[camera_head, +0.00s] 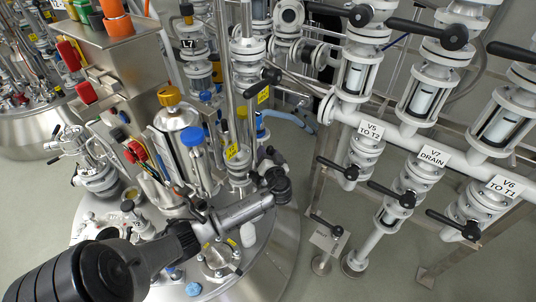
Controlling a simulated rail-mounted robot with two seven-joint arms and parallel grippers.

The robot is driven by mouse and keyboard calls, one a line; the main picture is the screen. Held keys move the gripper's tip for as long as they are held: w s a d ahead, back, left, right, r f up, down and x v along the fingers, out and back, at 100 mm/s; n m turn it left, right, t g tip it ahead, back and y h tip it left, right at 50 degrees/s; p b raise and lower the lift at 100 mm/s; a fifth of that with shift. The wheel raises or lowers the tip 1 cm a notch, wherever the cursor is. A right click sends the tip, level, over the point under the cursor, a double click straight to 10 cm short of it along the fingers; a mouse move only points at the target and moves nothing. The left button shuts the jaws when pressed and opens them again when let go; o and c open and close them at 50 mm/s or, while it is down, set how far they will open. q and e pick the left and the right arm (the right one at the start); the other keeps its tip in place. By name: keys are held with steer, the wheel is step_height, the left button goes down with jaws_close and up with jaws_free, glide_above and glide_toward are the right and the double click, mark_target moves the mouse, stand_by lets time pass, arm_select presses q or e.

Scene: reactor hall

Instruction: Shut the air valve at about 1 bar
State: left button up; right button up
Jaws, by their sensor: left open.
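My left arm comes in from the bottom left across the round steel vessel lid (285,232). My left gripper (270,160) is open, small and dark, beside the pipework at the lid's right side. I see nothing held between its fingers. Which fitting is the air valve I cannot tell. A blue-capped fitting (193,137) and an orange-capped fitting (169,96) stand on the lid, left of the gripper. A black-handled lever (264,76) is on the pipework above it. No pressure reading is legible. My right gripper is not in view.
Valves labelled V5 (371,131), V7 (433,156) and V6 (502,188) hang below a white pipe on the right, with black levers sticking out. Tall pipes (222,60) rise behind the gripper. A steel box (125,55) stands upper left. Floor shows at lower right.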

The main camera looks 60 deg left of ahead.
arm_select(q)
steer(key=shift+c, duration=0.4)
jaws_close()
